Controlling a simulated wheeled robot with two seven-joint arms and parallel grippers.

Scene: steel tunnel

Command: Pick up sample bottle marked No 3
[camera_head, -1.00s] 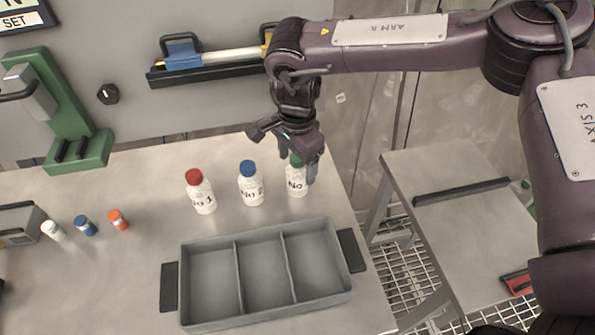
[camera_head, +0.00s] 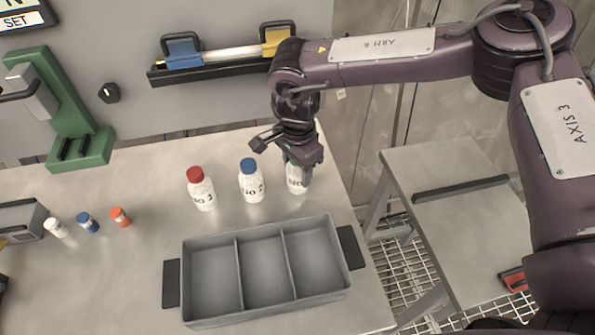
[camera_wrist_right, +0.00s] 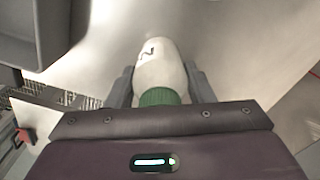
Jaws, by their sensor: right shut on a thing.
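A white bottle with a green cap stands at the right of the row of bottles (camera_head: 297,187); its cap is hidden by the gripper in the head view. My right gripper (camera_head: 300,170) comes down over it and is shut on it. The right wrist view shows the white body (camera_wrist_right: 160,68) and green cap between the two fingers. Its label is mostly covered, so I cannot read its number. A red-capped bottle (camera_head: 202,192) stands at the left, its digit unclear. A blue-capped bottle marked No 2 (camera_head: 251,187) stands between them. My left gripper is out of view.
A grey tray with three empty compartments (camera_head: 187,290) lies in front of the bottles. Small white, blue and orange-capped vials (camera_head: 87,223) stand at the left. A green stand (camera_head: 80,150) is at the back left. A side table (camera_head: 450,215) stands at the right.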

